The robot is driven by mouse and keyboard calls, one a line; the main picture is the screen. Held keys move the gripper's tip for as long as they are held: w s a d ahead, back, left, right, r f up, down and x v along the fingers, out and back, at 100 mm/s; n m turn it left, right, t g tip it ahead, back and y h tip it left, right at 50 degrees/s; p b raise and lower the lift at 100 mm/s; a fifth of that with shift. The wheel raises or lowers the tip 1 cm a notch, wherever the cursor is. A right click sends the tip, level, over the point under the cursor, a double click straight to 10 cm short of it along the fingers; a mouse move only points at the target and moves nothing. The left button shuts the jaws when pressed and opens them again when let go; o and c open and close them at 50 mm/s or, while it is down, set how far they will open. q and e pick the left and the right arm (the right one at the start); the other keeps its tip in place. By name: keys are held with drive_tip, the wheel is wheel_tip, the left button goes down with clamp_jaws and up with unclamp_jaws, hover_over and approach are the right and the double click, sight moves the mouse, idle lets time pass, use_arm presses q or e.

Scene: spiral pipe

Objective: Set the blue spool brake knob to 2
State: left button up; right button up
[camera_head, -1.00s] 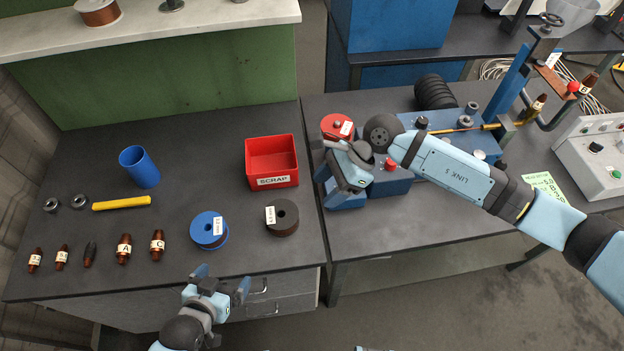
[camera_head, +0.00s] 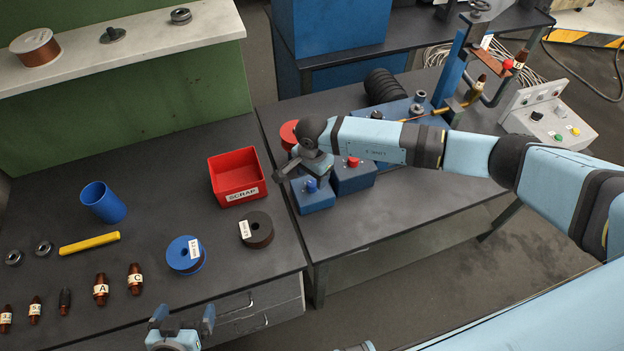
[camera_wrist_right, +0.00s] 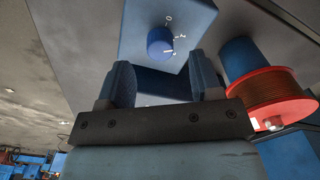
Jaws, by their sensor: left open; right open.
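The blue knob (camera_head: 311,185) stands on top of a small blue box (camera_head: 316,202) at the front left of the right-hand bench. In the right wrist view the blue knob (camera_wrist_right: 160,42) has white marks beside it, with a 0 at the top; the other marks and the pointer are too small to read surely. My right gripper (camera_wrist_right: 165,82) is open and empty, and the knob appears beyond the gap between its fingers, apart from them. In the head view my right gripper (camera_head: 296,168) is just behind the knob. My left gripper (camera_head: 182,320) is open and empty at the left bench's front edge.
A red-flanged spool (camera_head: 289,132) sits close behind my right gripper. A box with a red knob (camera_head: 353,162) stands right of the blue-knob box. A red scrap bin (camera_head: 237,176) and a blue spool (camera_head: 185,255) are on the left bench. Bare bench lies in front of the boxes.

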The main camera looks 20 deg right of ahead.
sight(312, 184)
drive_tip(key=shift+f, duration=1.85)
drive_tip(key=c, duration=0.9)
